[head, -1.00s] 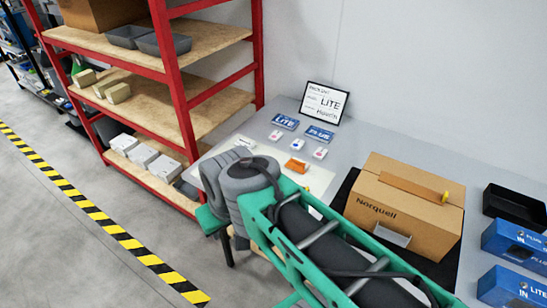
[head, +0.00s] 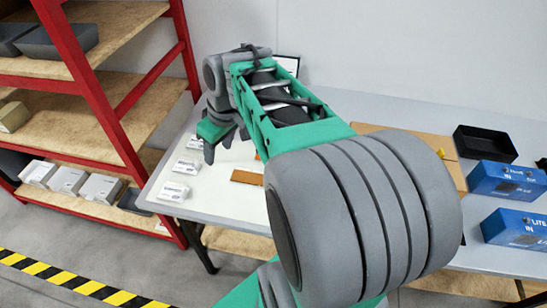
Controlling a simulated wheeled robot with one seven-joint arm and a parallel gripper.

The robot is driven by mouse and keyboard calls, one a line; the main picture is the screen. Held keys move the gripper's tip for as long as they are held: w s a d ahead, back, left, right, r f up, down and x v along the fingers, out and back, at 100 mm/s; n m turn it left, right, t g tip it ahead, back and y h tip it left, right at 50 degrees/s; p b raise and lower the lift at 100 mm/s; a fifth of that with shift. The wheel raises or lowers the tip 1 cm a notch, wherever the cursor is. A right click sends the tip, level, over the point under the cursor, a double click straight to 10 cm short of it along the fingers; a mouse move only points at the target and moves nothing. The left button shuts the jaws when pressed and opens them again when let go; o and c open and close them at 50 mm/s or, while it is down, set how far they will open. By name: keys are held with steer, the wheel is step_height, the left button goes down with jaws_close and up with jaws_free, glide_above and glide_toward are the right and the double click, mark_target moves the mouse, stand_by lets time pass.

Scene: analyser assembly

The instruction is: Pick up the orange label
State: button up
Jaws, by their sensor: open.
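An orange label (head: 246,177) lies flat on the pale mat (head: 222,196) on the grey table, left of my large arm joint. A sliver of orange (head: 258,155) shows just behind it, mostly hidden by my arm; I cannot tell what it is. My gripper (head: 222,146) is open, fingers pointing down over the far part of the mat. In the picture it is above and a little left of the orange label, apart from it. Its height over the mat is hard to judge, and my arm hides part of the mat.
Several small white items (head: 187,167) lie along the mat's left side. A red shelf rack (head: 104,100) stands left of the table. A cardboard box (head: 446,146), mostly hidden by my arm, a black tray (head: 484,143) and blue boxes (head: 505,180) are at right.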

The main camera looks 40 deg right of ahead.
steer(key=d+f+n+b, duration=0.1)
steer(key=d+f, duration=0.3)
steer(key=d, duration=0.4)
steer(key=d+f+n+y+b, duration=0.1)
steer(key=d+f, duration=0.3)
steer(key=d, duration=0.5)
steer(key=s+d+f+n+b, duration=0.1)
steer(key=d+f, duration=0.3)
steer(key=d, duration=0.4)
steer(key=shift+d+n+t+y+b, duration=0.2)
steer(key=shift+n+t+y+b, duration=0.15)
steer(key=shift+n+b, duration=0.4)
steer(key=x, duration=0.6)
steer(key=shift+f, duration=0.2)
steer(key=shift+w+a+f, duration=0.15)
steer(key=shift+f, duration=0.3)
steer(key=shift+c, duration=0.3)
jaws_close()
